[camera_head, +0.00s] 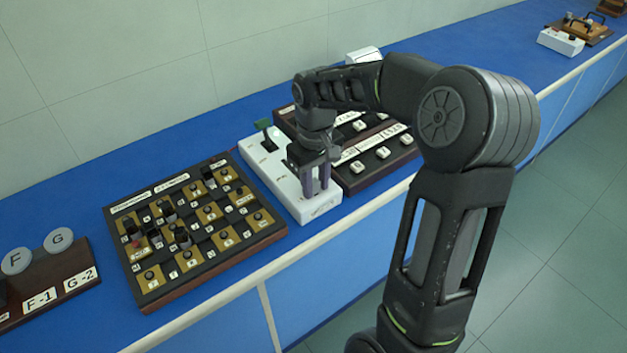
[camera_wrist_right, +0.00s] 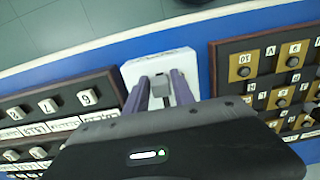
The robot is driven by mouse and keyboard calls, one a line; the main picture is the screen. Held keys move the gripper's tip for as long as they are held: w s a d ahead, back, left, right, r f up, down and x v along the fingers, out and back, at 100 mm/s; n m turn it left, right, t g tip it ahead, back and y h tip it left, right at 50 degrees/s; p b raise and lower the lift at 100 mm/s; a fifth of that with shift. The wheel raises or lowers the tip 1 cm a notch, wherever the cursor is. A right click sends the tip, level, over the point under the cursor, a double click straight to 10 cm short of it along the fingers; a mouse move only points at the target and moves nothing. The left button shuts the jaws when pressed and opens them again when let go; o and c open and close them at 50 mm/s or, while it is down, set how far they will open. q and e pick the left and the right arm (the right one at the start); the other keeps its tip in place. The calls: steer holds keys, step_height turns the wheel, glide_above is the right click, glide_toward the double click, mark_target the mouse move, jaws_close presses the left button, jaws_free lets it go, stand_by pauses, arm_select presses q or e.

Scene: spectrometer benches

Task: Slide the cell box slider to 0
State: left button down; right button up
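The cell box is a white box (camera_head: 266,176) with a green lever (camera_head: 263,124) at its far end. It lies on the blue bench and also shows in the right wrist view (camera_wrist_right: 182,58). My right gripper (camera_head: 317,188) points down over the near end of the box, with its two purple fingers apart. In the right wrist view a small grey slider knob (camera_wrist_right: 160,87) shows between the fingertips (camera_wrist_right: 160,80). I cannot tell whether the fingers touch it. The scale marks near the knob are hidden or too small to read. My left gripper is not in view.
A dark board with brass plates and black knobs (camera_head: 196,228) stands left of the white box. A dark box with white buttons (camera_head: 376,165) stands close on its right. A board with round discs F and G (camera_head: 60,275) is at far left. Blue bench shows between boards.

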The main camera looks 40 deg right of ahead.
mark_target(315, 182)
steer(key=shift+o, duration=1.4)
steer(key=shift+w, duration=0.1)
step_height(315, 182, up, 8)
steer(key=shift+f+b, duration=0.1)
steer(key=shift+b, duration=0.2)
